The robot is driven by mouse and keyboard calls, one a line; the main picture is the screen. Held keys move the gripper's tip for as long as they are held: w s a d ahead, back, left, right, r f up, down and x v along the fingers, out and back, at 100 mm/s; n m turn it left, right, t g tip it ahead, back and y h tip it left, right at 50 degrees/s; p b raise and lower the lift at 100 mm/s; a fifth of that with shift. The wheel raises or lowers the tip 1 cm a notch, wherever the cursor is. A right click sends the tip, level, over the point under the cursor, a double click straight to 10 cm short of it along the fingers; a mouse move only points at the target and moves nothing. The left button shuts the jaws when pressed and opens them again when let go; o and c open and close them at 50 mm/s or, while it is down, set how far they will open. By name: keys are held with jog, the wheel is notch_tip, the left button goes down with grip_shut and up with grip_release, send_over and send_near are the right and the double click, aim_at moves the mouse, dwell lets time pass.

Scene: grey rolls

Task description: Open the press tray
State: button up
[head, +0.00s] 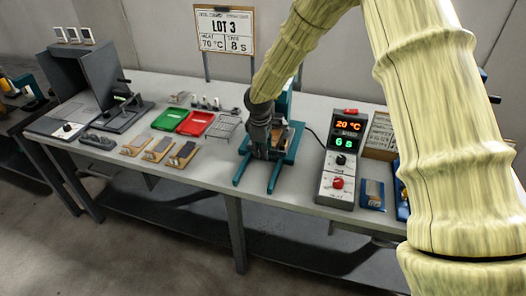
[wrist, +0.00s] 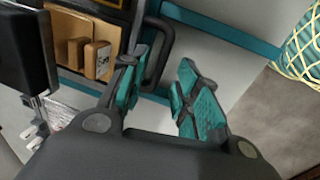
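The teal press (head: 276,178) stands mid-table in the head view, largely hidden behind my arm. The wrist view shows its tray (wrist: 116,38), a brown plate bearing tan blocks (wrist: 97,60), one with a small label. A black loop handle (wrist: 166,42) sticks out from the tray's edge. My gripper (wrist: 160,88) is open, with teal-padded fingers on either side of the handle's outer bar. The left finger overlaps the handle's gap in this view; I cannot tell whether it touches. In the head view my gripper (head: 262,148) is at the press front.
A control box (head: 338,180) right of the press reads 20 °C and 6 s. A sign (head: 225,30) behind reads LOT 3, 70 °C, 8 s. Green (head: 170,119) and red (head: 195,124) trays and a wire rack (head: 224,127) lie left. The floor in front is clear.

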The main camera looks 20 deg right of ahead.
jog(key=shift+w+d+f, duration=0.1)
jog(key=shift+f, duration=0.5)
jog(key=shift+w+d+f, duration=0.1)
jog(key=shift+f, duration=0.45)
jog(key=shift+a, duration=0.1)
grip_shut()
